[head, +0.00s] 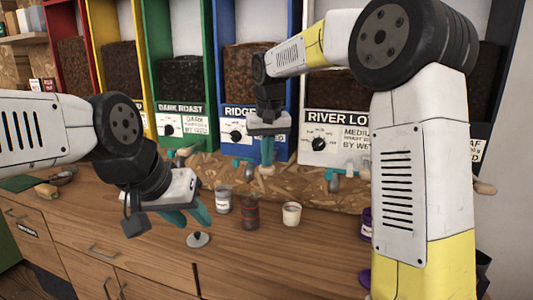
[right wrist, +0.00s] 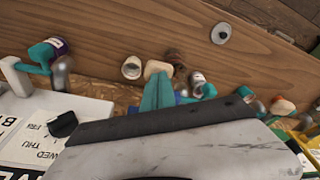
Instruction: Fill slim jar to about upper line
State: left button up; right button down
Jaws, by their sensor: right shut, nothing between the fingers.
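A slim glass jar (head: 250,212) with dark brown contents stands on the wooden counter below the RIDGE dispenser (head: 238,125); I take it for the slim jar. It shows partly in the right wrist view (right wrist: 175,58); its line marks are too small to read. My right gripper (head: 266,158) is shut and empty in front of that dispenser. Its teal fingertips (right wrist: 158,92) are at a pale wooden knob (right wrist: 157,70); whether they touch I cannot tell. My left gripper (head: 188,215) has its teal fingers apart, above the counter, left of the jar.
A labelled jar (head: 222,199) stands left of the slim jar, a cream cup (head: 291,214) right of it. A knobbed lid (head: 198,240) lies in front. A purple jar (head: 366,223) is partly behind my right arm. The front middle of the counter (head: 275,262) is clear.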

dwell(0.5)
notch_tip(320, 180, up, 8)
jog(key=shift+r, duration=0.25)
dwell(0.4)
dwell(0.4)
jog(key=s+d+t+y, duration=0.1)
jog(key=s+d+t, duration=0.1)
jog(key=s+d, duration=0.85)
jog(key=s+d+f+m+t, duration=0.1)
jog(key=s+d+f, duration=0.1)
jog(key=s+f, duration=0.3)
jog(key=s+d+f+t, duration=0.1)
jog(key=s+f, duration=0.4)
jog(key=s, duration=0.6)
jog(key=shift+d+f+m+y, duration=0.2)
jog(key=shift+d+m+y, duration=0.15)
jog(key=shift+m+y, duration=0.05)
